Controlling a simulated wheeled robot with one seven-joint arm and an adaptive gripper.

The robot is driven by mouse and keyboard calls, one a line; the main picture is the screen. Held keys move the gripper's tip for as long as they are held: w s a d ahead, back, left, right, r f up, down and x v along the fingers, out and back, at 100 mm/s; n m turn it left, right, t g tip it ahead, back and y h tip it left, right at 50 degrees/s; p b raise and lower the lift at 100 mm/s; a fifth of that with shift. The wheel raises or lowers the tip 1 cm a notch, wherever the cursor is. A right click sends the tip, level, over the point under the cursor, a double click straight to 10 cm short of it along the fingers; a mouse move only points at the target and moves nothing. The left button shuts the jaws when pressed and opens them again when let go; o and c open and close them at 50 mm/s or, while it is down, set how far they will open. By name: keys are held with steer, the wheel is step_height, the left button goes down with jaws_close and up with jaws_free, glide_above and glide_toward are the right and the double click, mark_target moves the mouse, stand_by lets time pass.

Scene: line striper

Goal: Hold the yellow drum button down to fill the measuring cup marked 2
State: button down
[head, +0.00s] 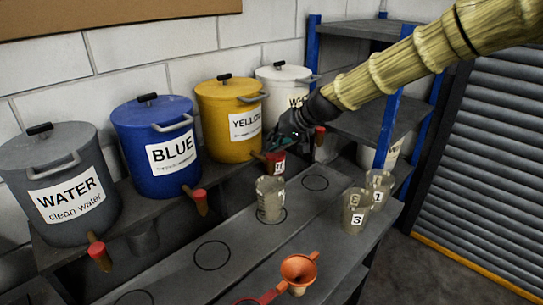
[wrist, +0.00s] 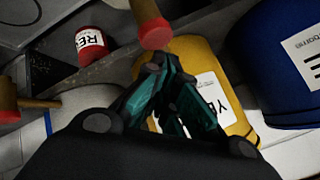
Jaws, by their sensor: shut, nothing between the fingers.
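The yellow drum (head: 228,125) stands on the shelf between the blue and white drums; it also shows in the wrist view (wrist: 208,65). In the wrist view a red button (wrist: 155,34) on a brown tap is just beyond my fingertips; I cannot tell whether they touch it. My gripper (head: 271,146) is shut and empty in front of the yellow drum, its fingers together in the wrist view (wrist: 160,75). A clear cup (head: 268,196) stands on a marked circle on the lower bench; its number is partly turned away and hard to read.
Cups marked 3 (head: 353,220) and 1 (head: 380,181) stand at the bench's right end. A small red labelled can (wrist: 88,40) is near the tap. Blue (head: 160,150), water (head: 65,190) and white (head: 283,82) drums flank it. An orange funnel (head: 299,270) is in front.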

steer(key=shift+s+d+r, duration=0.1)
steer(key=shift+s+r, duration=0.3)
steer(key=shift+s, duration=0.05)
steer(key=shift+w+f, duration=0.3)
steer(key=shift+s, duration=0.1)
steer(key=shift+f, duration=0.15)
steer(key=shift+f, duration=0.25)
steer(key=shift+r, duration=0.1)
steer(key=shift+f+b, duration=0.4)
stand_by(6.2)
